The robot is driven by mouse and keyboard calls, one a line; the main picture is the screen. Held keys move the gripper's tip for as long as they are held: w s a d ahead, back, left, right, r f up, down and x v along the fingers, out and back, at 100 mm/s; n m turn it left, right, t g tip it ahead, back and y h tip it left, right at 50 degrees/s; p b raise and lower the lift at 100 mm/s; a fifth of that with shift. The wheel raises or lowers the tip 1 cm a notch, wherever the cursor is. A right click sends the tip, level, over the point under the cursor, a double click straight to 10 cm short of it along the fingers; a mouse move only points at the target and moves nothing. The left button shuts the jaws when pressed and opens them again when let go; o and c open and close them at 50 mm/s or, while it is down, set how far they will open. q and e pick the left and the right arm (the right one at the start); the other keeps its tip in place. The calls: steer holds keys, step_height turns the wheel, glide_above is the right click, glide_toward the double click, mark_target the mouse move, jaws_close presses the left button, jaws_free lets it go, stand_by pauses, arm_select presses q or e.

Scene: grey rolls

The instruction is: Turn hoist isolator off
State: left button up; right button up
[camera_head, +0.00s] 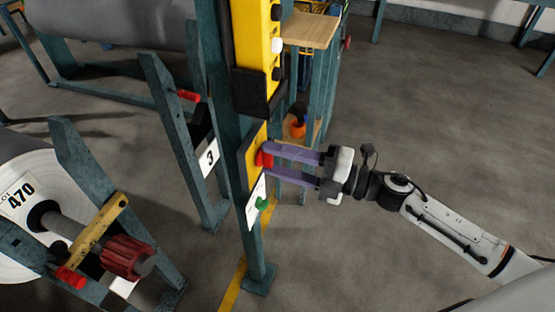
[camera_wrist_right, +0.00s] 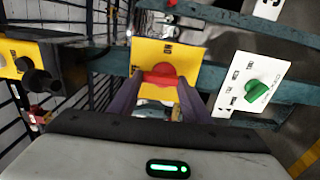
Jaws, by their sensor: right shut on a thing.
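The hoist isolator is probably the red knob (camera_head: 264,159) on a yellow plate (camera_head: 253,147), fixed to a teal post; I cannot read its small marks. In the right wrist view the red knob (camera_wrist_right: 161,75) lies between the purple fingers, its grip bar roughly across the view. My right gripper (camera_head: 277,162) reaches in from the right and is shut on this knob. A green knob (camera_wrist_right: 257,92) on a white plate (camera_wrist_right: 232,78) sits beside it, untouched; it is below the red one in the head view. My left gripper is not in view.
A yellow control box (camera_head: 252,45) with black and white buttons hangs above on the post (camera_head: 252,240). A grey roll stand with a red handle (camera_head: 128,258) is at lower left. A wooden shelf (camera_head: 308,30) stands behind. The floor at right is clear.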

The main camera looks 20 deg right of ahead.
steer(key=o, duration=1)
steer(key=shift+o, duration=0.2)
steer(key=shift+s+d+f, duration=0.1)
steer(key=shift+s+d, duration=0.15)
steer(key=shift+d, duration=0.1)
steer(key=v, duration=0.9)
steer(key=shift+s+d+b, duration=0.15)
steer(key=shift+s+b, duration=0.05)
steer(key=shift+b, duration=0.1)
